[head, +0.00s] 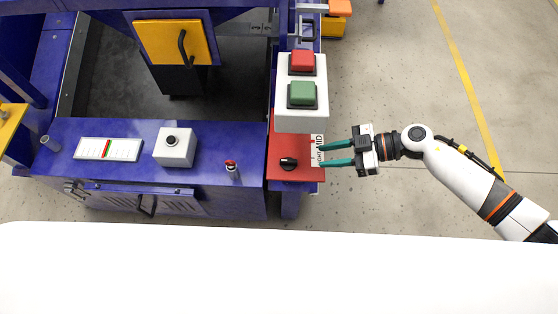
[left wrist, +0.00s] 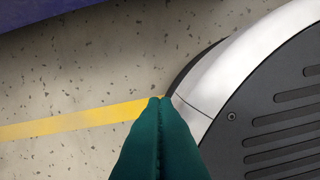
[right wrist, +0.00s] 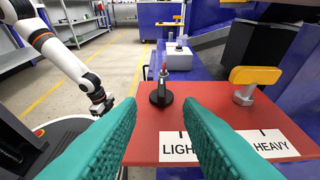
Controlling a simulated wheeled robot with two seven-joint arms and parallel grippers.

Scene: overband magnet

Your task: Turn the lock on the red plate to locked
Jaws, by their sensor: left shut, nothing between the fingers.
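The red plate (head: 278,147) is on the right end of the blue machine. A black lock knob (head: 288,163) sits near its front edge; in the right wrist view the knob (right wrist: 161,97) stands on a round black base. I cannot read its setting. My right gripper (head: 324,156) is open and empty, at the plate's right edge. In the right wrist view its teal fingers (right wrist: 160,104) are apart, with the knob beyond the gap between them. My left gripper (left wrist: 158,99) is shut and empty above the floor, away from the plate.
A yellow handle (right wrist: 254,76) stands on the plate behind labels reading LIGHT and HEAVY. A white box with red and green buttons (head: 314,119) overhangs the plate's back.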

